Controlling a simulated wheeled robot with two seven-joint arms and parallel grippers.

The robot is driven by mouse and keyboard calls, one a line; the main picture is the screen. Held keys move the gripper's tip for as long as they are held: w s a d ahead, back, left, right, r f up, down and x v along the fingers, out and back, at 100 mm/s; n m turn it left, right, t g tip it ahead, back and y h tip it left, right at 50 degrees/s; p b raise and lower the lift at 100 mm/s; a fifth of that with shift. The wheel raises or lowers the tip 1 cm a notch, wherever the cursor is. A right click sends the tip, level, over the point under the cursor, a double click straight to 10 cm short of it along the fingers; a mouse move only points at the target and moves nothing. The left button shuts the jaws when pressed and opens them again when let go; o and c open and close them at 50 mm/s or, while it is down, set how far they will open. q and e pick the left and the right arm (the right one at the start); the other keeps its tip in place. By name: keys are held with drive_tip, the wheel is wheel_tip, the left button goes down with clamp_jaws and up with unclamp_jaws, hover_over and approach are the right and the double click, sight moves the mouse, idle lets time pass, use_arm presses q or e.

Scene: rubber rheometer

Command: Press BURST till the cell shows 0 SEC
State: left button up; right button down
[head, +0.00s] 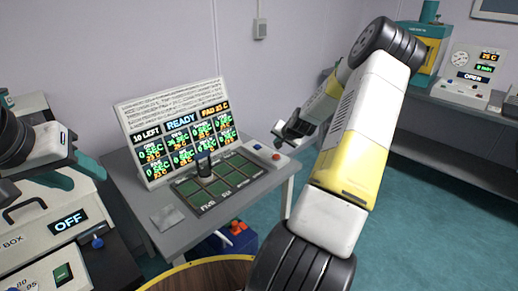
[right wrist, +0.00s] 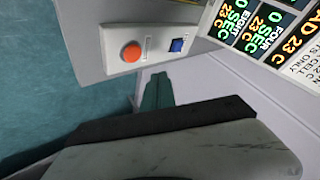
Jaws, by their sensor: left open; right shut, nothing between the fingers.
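The display board (head: 178,130) reads "10 LEFT", "READY" and "PAD 23 C"; its readable cells show 0 SEC in green and 23 C in orange. A white control box (head: 266,154) at the table's right has a red-orange round button (head: 276,157); no BURST label is readable. The right wrist view shows this button (right wrist: 132,51) beside a blue switch (right wrist: 177,45). My right gripper (head: 288,134) is shut and empty, above and apart from the box; its teal fingertips also show in the right wrist view (right wrist: 158,92). My left gripper (head: 85,165) is open at the far left.
A pad (head: 222,181) with green cells lies before the board, a dark cylinder (head: 204,167) standing on it. A grey square plate (head: 167,217) lies front left. A box reading OFF (head: 68,222) stands at left. A bench (head: 450,100) with instruments is at far right.

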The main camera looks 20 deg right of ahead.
sight(277, 158)
drive_tip(key=shift+f, duration=1.95)
drive_tip(key=shift+f, duration=0.1)
idle(0.5)
drive_tip(key=shift+f, duration=0.3)
drive_tip(key=shift+s+a+f, duration=0.1)
drive_tip(key=shift+f, duration=0.65)
idle(1.1)
drive_tip(key=shift+r, duration=1.05)
drive_tip(key=shift+r, duration=2.55)
